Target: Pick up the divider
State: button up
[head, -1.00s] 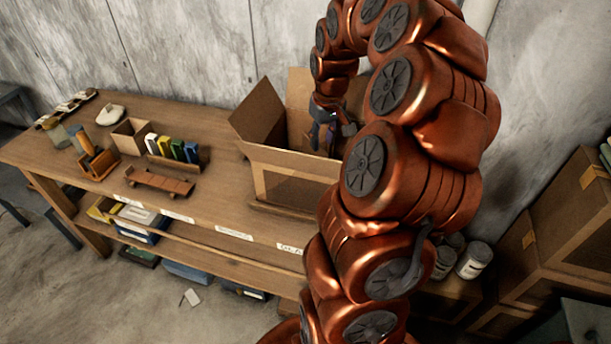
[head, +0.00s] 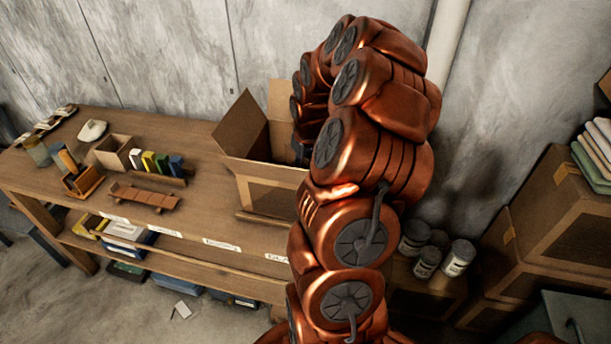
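An open cardboard box (head: 262,190) stands on the wooden workbench with its flaps up. My copper arm rises in front of it and covers its right side. The end of the arm bends down behind its own links at the box. Only a small dark part of my gripper (head: 300,151) shows at the box's opening, so its fingers and anything between them are hidden. I cannot make out a divider; the inside of the box is mostly out of sight.
The workbench (head: 205,215) holds a small open box (head: 115,152), several coloured blocks in a rack (head: 160,165), a low wooden piece (head: 143,197) and a tool holder (head: 83,182). Stacked cartons (head: 550,225) and several cans (head: 458,258) stand at right.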

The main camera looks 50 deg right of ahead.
jog(key=shift+f, duration=0.1)
jog(key=shift+c, duration=0.2)
grip_shut()
dwell(0.4)
